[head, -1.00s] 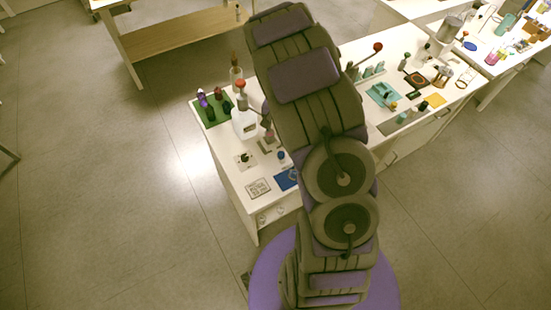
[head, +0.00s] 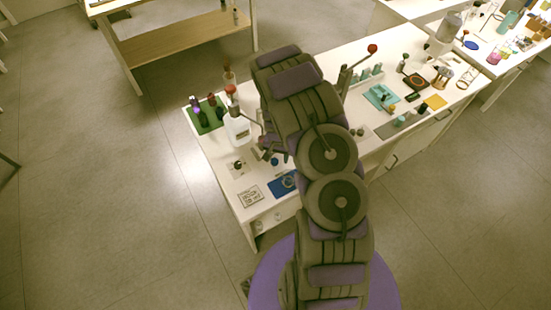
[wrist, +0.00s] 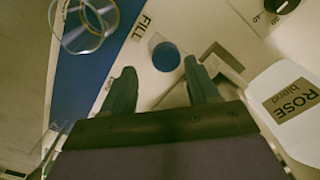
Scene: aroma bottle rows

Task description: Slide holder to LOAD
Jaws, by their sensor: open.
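My gripper (wrist: 163,88) is open in the wrist view, its two dark fingers apart. A round blue knob-like piece (wrist: 165,56) shows just beyond the fingertips, between them; I cannot tell if they touch it. It also shows as a small blue spot in the head view (head: 274,161). A grey angled bracket (wrist: 225,60) lies beside the right finger, partly hidden by it. The word FILL (wrist: 142,27) is printed on the pale surface near the blue piece. No LOAD marking is legible, and I cannot tell for sure which part is the holder.
A white bottle labelled ROSE (wrist: 292,100) stands close at the right. A dial with numbers (wrist: 281,5) is at the upper right. A clear ringed dish (wrist: 88,42) lies on the blue mat (wrist: 82,85) at the left. Several small bottles stand on a green mat (head: 198,122).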

